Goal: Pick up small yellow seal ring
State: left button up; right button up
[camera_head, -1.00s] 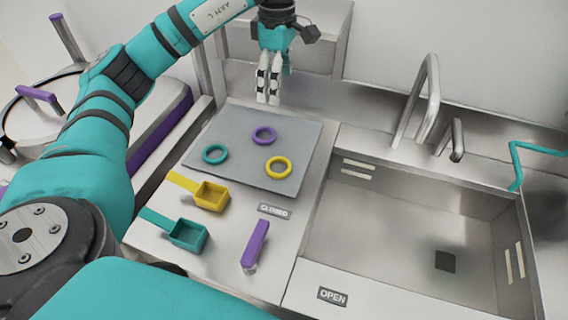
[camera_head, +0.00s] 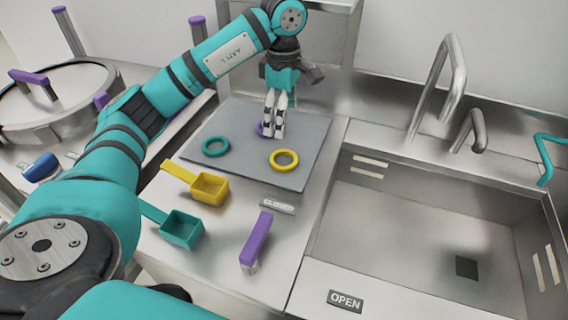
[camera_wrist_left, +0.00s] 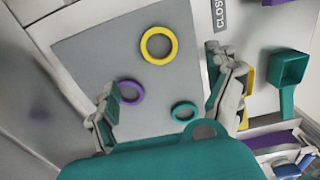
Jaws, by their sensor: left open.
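The yellow ring (camera_head: 273,161) lies flat on a grey mat (camera_head: 300,128) at the right, near its front edge. It also shows in the left wrist view (camera_wrist_left: 143,46), at the top middle. My left gripper (camera_head: 274,134) points down over the back part of the mat, behind the yellow ring and apart from it. In the left wrist view its fingers (camera_wrist_left: 166,88) are spread wide with nothing between them. In the head view the fingers partly hide a purple ring (camera_head: 259,129). A teal ring (camera_head: 206,149) lies on the mat's left. My right gripper is not in view.
Yellow (camera_head: 210,188) and teal (camera_head: 182,229) square scoops and a purple-handled tool (camera_head: 256,240) lie in front of the mat. A sink (camera_head: 420,230) with a faucet (camera_head: 440,85) is at the right. A round lidded vessel (camera_head: 60,100) stands at the left.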

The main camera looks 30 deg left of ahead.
pick_arm(q)
jog(key=p, duration=0.2)
send_over(284, 162)
notch_tip(284, 162, down, 8)
jog(key=shift+s+r, duration=0.15)
jog(key=shift+r, duration=0.1)
notch_tip(284, 162, down, 4)
jog(key=shift+f+p, duration=0.15)
jog(key=shift+p, duration=0.6)
jog(key=shift+f, duration=0.45)
jog(key=shift+c, duration=0.3)
jog(key=c, duration=1)
